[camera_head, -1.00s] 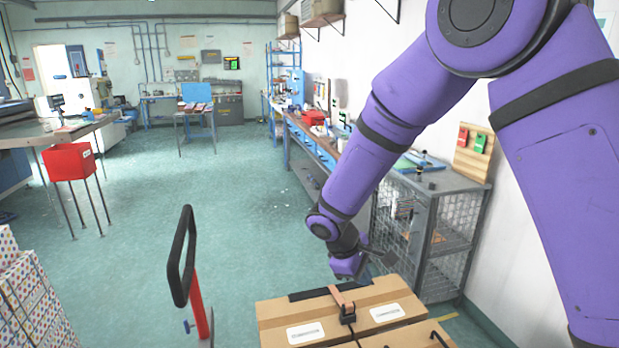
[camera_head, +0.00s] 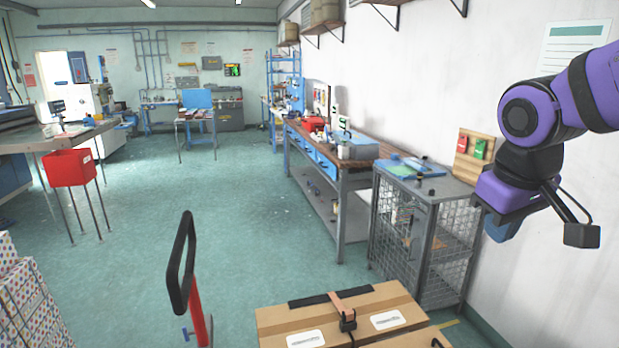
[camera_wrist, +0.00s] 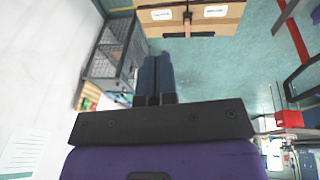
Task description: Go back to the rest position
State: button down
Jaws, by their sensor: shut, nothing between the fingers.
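My gripper (camera_head: 500,230) is at the right of the head view, raised in front of the white wall. Its dark blue fingers point down and hold nothing. In the wrist view the two fingers (camera_wrist: 155,60) lie side by side with no gap between them. My purple arm reaches in from the right edge.
Cardboard boxes (camera_head: 385,296) with a brown strap piece (camera_head: 342,304) on top stand at the bottom centre, apart from my gripper. A wire-mesh cabinet (camera_head: 425,230) stands left of my gripper by the wall. A red post with a black handle (camera_head: 180,262) stands left of the boxes. Open floor lies beyond.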

jog(key=s+d+r+m+t+y, duration=0.1)
jog(key=s+d+r+m+t, duration=0.1)
jog(key=s, duration=0.8)
jog(key=shift+s+d+r+m, duration=0.3)
jog(key=shift+r+m, duration=0.1)
jog(key=shift+m, duration=0.2)
